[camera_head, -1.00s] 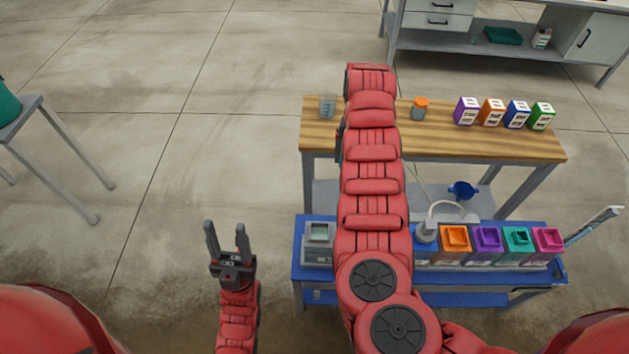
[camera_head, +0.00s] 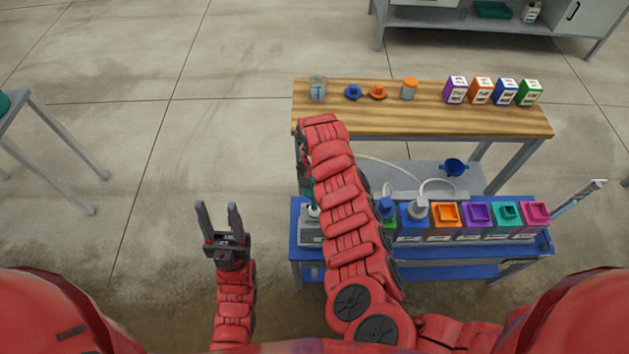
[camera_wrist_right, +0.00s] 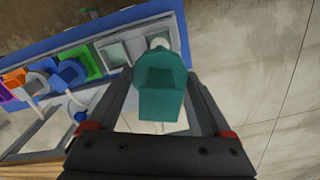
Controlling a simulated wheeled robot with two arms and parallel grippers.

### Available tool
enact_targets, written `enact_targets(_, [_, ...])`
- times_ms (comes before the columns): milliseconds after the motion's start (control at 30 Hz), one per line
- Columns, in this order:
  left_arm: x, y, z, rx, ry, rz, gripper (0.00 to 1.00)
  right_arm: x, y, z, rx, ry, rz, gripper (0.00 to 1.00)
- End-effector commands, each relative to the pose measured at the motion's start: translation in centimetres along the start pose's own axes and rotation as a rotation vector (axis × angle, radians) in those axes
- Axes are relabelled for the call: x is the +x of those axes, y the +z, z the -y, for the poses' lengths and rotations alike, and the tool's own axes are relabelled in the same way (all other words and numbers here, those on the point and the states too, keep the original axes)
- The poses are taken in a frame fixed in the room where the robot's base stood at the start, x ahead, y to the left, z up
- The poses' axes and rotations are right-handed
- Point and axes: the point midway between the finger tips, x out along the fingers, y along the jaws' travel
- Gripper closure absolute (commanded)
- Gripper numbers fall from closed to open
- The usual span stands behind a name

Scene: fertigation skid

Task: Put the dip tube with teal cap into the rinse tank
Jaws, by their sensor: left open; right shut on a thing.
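The dip tube's teal cap (camera_wrist_right: 160,90) is held between the fingers of my right gripper (camera_wrist_right: 162,76) in the right wrist view. A pale end shows beyond the cap; most of the tube is hidden behind it. In the head view my right gripper (camera_head: 305,172) is mostly hidden by its arm, above the left end of the blue cart. A grey box, seemingly the rinse tank (camera_head: 309,235), stands there, partly covered by the arm; it also shows in the right wrist view (camera_wrist_right: 113,52), beside the held tube. My left gripper (camera_head: 222,232) is open and empty, left of the cart.
Blue, orange, purple, teal and magenta tanks (camera_head: 476,215) line the blue cart (camera_head: 420,272). A white hose (camera_head: 437,182) arches over them. The wooden bench (camera_head: 420,120) behind holds a beaker (camera_head: 318,88), caps, a jar and several bottles.

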Motion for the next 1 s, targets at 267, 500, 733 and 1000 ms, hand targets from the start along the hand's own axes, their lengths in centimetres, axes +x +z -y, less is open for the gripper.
enact_targets(267, [-1.9,0.3,-0.1,0.0,0.0,0.0,0.5,3.4,0.1,-0.1,0.002,0.002,0.004,1.0])
enact_targets(500, [-3.4,0.6,-0.2,0.0,0.0,0.0,0.5,6.0,-0.1,-0.1,0.002,0.0,0.0,1.0])
enact_targets(733, [-5.0,0.8,-0.2,0.0,0.0,0.0,0.5,8.5,-0.1,-0.1,0.002,0.0,0.001,1.0])
enact_targets(1000, [-6.9,1.2,-0.3,0.0,0.0,0.0,0.5,11.5,0.0,0.0,0.001,0.0,0.001,1.0])
